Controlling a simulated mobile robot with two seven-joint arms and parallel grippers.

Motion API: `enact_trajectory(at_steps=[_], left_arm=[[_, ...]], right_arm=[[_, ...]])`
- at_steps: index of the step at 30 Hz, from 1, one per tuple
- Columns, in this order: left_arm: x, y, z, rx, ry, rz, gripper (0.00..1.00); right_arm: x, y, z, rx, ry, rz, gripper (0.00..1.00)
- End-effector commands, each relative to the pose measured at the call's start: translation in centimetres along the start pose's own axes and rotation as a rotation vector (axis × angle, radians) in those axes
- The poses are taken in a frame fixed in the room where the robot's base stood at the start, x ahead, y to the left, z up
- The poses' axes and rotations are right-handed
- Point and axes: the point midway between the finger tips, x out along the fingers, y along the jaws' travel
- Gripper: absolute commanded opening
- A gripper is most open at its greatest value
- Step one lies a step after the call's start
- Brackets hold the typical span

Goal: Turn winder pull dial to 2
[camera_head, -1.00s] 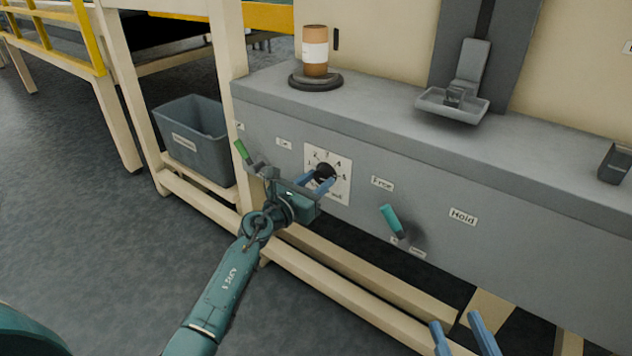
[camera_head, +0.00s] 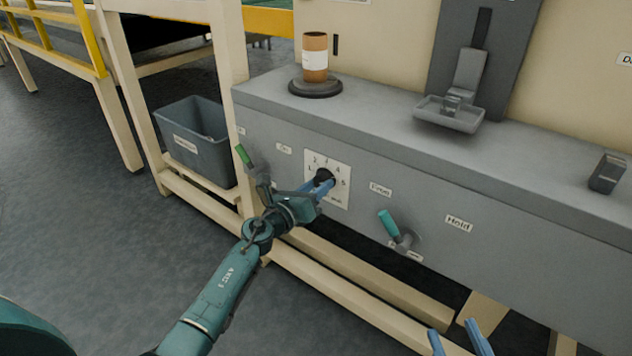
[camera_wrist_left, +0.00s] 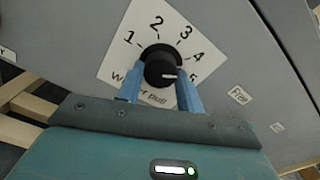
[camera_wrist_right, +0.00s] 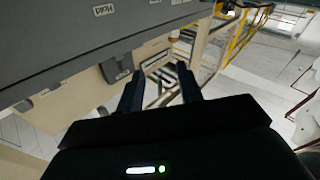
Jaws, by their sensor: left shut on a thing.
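The black winder pull dial (camera_head: 325,175) sits on a white plate (camera_head: 341,194) numbered 1 to 5 on the grey front panel. In the left wrist view the dial (camera_wrist_left: 161,66) has a short white mark on its face, seen lying roughly sideways toward the 5 side; its exact setting is hard to tell. My left gripper (camera_head: 322,184) is shut on the dial, with one blue finger on each side of it, as the left wrist view shows (camera_wrist_left: 161,78). My right gripper (camera_head: 458,338) is open and empty, low at the front and away from the panel.
A green-handled lever (camera_head: 242,155) is left of the dial and a teal-handled lever (camera_head: 390,224) is right of it. A brown roll (camera_head: 315,58) stands on the ledge above. A grey bin (camera_head: 197,150) sits at left. Beige rails (camera_head: 350,281) run below the panel.

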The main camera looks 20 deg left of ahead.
Motion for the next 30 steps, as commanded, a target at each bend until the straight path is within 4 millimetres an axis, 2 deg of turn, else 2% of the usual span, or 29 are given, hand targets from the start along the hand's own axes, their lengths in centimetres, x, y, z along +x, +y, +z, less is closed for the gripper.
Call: enact_trajectory(at_steps=[30], left_arm=[[0.0, -0.1, 0.4, -0.969, -0.002, 0.002, 0.14]], right_arm=[[-0.6, 1.6, 0.5, 0.091, -0.308, 0.035, 0.36]])
